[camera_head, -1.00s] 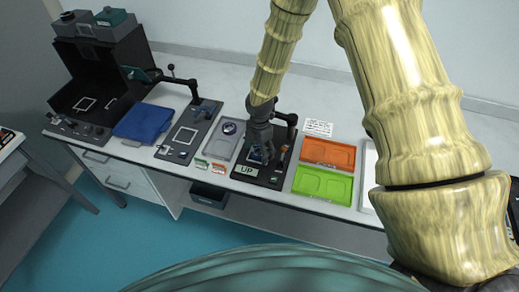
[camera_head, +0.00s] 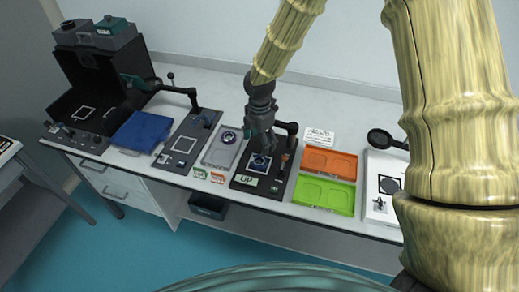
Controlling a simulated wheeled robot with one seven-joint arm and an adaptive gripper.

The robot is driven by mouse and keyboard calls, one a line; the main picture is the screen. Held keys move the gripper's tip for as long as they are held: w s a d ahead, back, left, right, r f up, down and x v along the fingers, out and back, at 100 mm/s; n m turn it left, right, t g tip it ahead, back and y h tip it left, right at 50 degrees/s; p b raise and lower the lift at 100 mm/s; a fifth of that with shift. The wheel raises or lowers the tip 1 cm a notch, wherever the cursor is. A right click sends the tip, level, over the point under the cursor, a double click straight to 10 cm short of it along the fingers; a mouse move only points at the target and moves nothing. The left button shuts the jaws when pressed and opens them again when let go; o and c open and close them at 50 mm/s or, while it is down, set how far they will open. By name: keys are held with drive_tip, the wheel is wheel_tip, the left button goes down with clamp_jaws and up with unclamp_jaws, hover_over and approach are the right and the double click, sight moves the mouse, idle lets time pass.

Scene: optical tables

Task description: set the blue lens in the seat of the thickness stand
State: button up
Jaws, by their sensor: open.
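A small blue lens (camera_head: 260,162) lies within the white square outline of a dark stand (camera_head: 243,183) with an "UP" label. It looks flat there, but the view is too small to tell how exactly it sits. My gripper (camera_head: 263,148) is open, pointing down just above the lens, and appears apart from it. A second dark round piece with a bluish-purple middle (camera_head: 228,137) rests on the grey tray (camera_head: 218,157) left of this stand. Which stand is the thickness stand cannot be read.
Orange (camera_head: 330,149) and green (camera_head: 336,184) trays lie right, beside a white device (camera_head: 371,214). A post with an arm (camera_head: 291,129) rises close behind my gripper.

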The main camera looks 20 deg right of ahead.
drive_tip(key=shift+r, duration=1.3)
